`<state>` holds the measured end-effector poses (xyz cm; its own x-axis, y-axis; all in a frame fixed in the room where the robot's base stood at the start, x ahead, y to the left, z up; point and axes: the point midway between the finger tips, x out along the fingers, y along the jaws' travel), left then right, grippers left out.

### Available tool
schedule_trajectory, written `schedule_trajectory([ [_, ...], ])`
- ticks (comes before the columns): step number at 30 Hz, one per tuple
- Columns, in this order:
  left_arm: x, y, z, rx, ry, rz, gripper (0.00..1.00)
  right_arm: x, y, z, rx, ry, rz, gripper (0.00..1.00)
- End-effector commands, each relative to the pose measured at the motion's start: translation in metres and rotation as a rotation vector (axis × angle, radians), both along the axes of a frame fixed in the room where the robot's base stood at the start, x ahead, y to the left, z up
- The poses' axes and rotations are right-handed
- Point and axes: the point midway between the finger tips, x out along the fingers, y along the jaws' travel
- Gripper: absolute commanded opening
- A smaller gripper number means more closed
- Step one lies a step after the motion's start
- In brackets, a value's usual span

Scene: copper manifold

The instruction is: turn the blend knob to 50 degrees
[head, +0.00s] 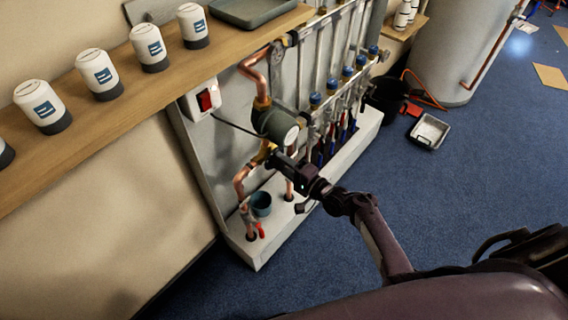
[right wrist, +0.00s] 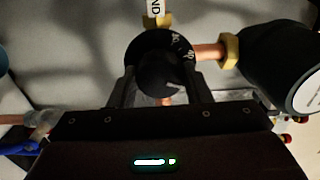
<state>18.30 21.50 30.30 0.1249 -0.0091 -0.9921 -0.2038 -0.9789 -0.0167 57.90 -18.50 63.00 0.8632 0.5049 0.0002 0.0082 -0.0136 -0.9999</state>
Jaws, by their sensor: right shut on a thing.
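The blend knob (right wrist: 160,75) is a round black knob with pale scale marks on its collar, seen in the right wrist view below a white label ending in "ND". My right gripper (right wrist: 150,92) has its two fingers on either side of the knob and is shut on it. The angle the knob stands at cannot be read. In the head view my right gripper (head: 279,161) reaches the manifold's lower pipework, and the knob is mostly hidden there. My left gripper is not in view.
A dark round pump (head: 275,124) sits just above my gripper, with copper pipe (right wrist: 208,52) beside the knob. A red switch (head: 205,99) is on the panel's left. A wooden shelf (head: 110,115) with several white canisters runs above.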

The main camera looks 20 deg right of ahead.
Motion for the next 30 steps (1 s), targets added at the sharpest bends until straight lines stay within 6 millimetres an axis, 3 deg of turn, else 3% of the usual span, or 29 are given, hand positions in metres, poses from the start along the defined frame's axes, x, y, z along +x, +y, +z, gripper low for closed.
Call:
schedule_trajectory([
  [5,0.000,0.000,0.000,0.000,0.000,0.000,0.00,0.000,-0.001,0.000,0.000,-0.001,-0.002,0.21],
  [6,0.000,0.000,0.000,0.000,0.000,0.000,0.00,0.000,-0.001,0.000,-0.002,-0.001,-0.002,0.48],
  [10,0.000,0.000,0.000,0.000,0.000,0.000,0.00,0.000,-0.001,0.000,-0.002,-0.001,-0.001,0.65],
  [20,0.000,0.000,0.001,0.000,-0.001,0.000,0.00,-0.002,-0.002,0.000,-0.002,0.000,-0.001,0.66],
  [30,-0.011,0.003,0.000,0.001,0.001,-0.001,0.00,-0.048,-0.028,0.000,-0.003,0.002,-0.001,0.66],
])
